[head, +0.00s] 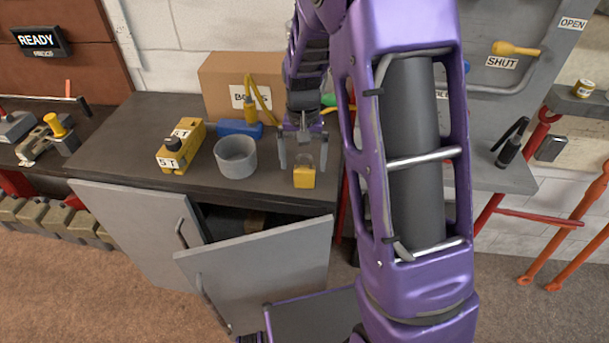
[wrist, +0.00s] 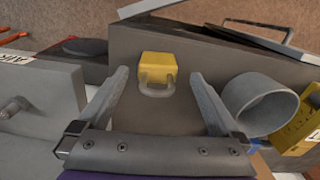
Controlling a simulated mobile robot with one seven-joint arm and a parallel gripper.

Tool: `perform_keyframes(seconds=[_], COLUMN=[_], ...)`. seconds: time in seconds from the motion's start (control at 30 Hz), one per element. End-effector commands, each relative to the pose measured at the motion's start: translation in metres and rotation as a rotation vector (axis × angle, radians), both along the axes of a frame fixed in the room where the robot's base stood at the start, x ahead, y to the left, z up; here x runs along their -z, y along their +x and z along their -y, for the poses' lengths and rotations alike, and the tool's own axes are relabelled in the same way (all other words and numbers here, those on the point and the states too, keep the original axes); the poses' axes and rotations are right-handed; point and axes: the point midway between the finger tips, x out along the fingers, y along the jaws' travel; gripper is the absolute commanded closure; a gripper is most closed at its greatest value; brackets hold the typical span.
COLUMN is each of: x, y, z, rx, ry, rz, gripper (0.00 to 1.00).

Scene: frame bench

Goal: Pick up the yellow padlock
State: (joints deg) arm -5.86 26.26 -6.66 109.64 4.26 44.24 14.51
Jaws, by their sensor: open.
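The yellow padlock (head: 304,178) lies on the dark bench top near its front right corner, with a grey shackle. In the wrist view the padlock (wrist: 157,66) is beyond the fingertips, roughly centred between them, its shackle pointing toward my gripper. My gripper (head: 303,164) is open and empty, pointing down over the bench just behind the padlock. In the wrist view my gripper's (wrist: 158,76) two grey fingers spread on either side, apart from the padlock.
A cardboard box (head: 228,82) and a blue-based yellow tool (head: 240,128) stand behind. An open cabinet door (head: 262,270) juts out below the bench.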

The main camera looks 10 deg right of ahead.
Motion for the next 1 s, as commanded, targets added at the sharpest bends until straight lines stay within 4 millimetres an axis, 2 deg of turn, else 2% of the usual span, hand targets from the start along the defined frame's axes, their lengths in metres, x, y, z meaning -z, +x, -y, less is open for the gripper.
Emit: perform_keyframes(seconds=[0.1, 0.23, 0.33, 0.57, 1.0], x=[0.02, 0.038, 0.044, 0.045, 0.045], y=[-0.003, -0.003, -0.003, -0.002, -0.002], z=[0.002, 0.003, 0.003, 0.003, 0.003], rx=[0.0, 0.0, 0.0, -0.001, -0.001], ry=[0.0, -0.001, -0.001, 0.0, -0.001], rz=[-0.006, -0.004, -0.003, -0.002, -0.001], gripper=[0.0, 0.0, 0.0, 0.0, 0.77])
